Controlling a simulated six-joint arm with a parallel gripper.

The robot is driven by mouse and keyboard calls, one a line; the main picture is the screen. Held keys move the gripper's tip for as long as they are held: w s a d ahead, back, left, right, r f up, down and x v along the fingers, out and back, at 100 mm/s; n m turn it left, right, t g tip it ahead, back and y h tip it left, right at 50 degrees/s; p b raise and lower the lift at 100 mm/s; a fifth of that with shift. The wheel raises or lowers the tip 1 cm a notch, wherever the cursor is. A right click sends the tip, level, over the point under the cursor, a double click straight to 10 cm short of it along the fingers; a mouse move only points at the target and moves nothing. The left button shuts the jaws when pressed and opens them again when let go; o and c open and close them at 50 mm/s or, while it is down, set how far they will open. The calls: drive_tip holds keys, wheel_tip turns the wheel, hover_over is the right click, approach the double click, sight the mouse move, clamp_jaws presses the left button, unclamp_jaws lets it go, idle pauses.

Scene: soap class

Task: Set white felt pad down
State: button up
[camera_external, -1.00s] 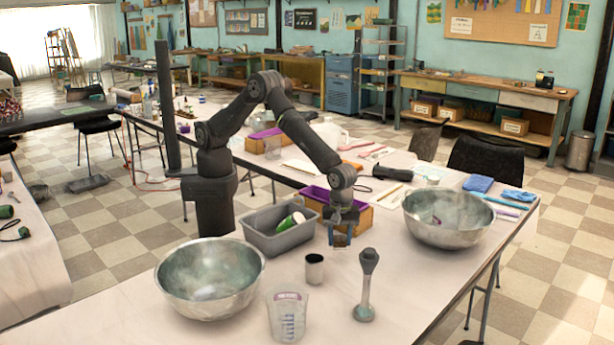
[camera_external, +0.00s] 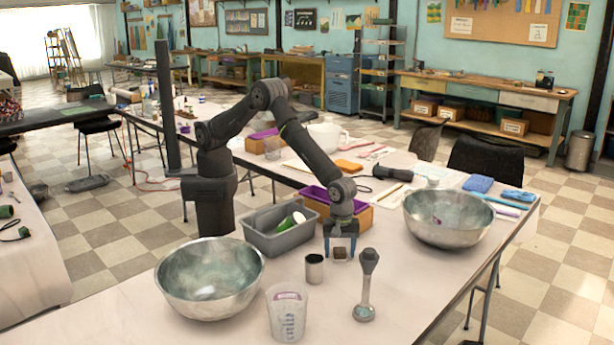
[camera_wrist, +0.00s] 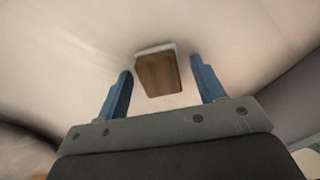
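A brown wooden block (camera_external: 340,254) is between the fingers of my gripper (camera_external: 341,252), low over the white table, right of the metal cup. In the wrist view the block (camera_wrist: 158,77) has a white layer (camera_wrist: 155,47) along its far edge, which looks like the white felt pad under it. The blue fingers of my gripper (camera_wrist: 162,82) are apart, with a gap on each side of the block. The pad is mostly hidden by the block. The block and pad look to be on the table, though contact is hard to tell.
A metal cup (camera_external: 314,268) stands just left of my gripper, and a grey blender stick (camera_external: 366,290) stands to the right. A grey bin (camera_external: 281,240) is behind. Metal bowls (camera_external: 208,280) (camera_external: 447,222) flank the area, and a clear measuring cup (camera_external: 287,312) is in front.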

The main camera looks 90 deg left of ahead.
sight(340, 250)
drive_tip(key=shift+r, duration=0.1)
wheel_tip(340, 250, up, 12)
idle(0.5)
drive_tip(key=shift+f, duration=4.05)
